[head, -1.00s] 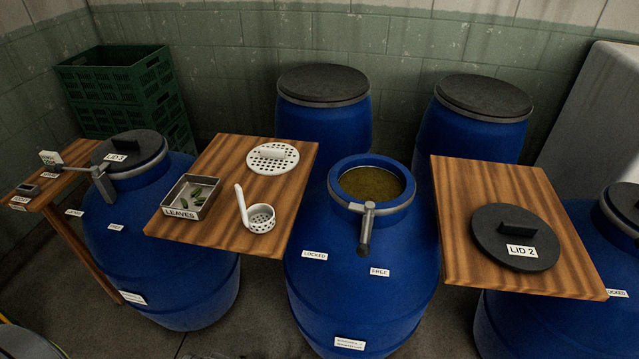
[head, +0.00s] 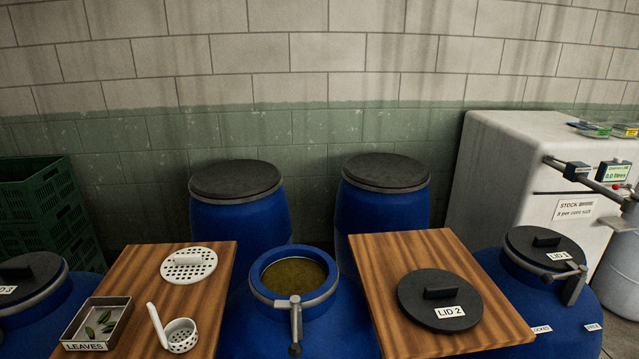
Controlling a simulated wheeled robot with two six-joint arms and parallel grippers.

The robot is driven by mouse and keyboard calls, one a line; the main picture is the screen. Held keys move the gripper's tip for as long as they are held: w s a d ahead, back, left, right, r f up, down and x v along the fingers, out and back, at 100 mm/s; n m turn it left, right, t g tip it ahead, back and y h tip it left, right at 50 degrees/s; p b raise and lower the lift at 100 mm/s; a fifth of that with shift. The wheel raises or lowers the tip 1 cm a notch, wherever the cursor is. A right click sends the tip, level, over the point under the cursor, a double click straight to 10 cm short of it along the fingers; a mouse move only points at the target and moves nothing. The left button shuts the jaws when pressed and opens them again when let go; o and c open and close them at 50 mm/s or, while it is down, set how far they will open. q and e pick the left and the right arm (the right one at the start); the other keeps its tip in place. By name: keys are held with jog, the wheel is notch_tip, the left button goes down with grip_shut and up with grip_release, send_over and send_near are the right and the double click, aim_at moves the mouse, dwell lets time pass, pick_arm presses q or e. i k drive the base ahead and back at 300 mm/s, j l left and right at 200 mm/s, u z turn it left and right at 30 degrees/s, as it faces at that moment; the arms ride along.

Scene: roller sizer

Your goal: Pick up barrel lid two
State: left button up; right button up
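Barrel lid two (head: 420,300) is a round black disc with a raised bar handle (head: 441,292) and a white "LID 2" label. It lies flat on the right wooden board (head: 385,252). To its left stands an open blue barrel (head: 262,297) filled with brownish liquid, with a grey lever clamp (head: 296,325) at its front rim. Neither of my grippers shows in the head view.
The left board (head: 135,265) holds a white perforated disc (head: 188,265), a white ladle (head: 178,335) and a leaves tray (head: 97,322). Lidded barrels stand behind (head: 238,215) and at right (head: 540,290). A white cabinet (head: 505,165) and green crates (head: 45,205) flank them.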

aim_at(441, 301)
jog(key=i+l+u, duration=0.15)
jog(key=l, duration=0.3)
jog(key=i+l+u, duration=0.1)
jog(key=l, duration=0.4)
jog(key=i+l+u, duration=0.15)
jog(key=l, duration=0.35)
jog(key=i+l+u, duration=0.15)
jog(key=l, duration=0.35)
jog(key=l+u, duration=0.15)
jog(key=l, duration=0.35)
jog(key=i, duration=0.05)
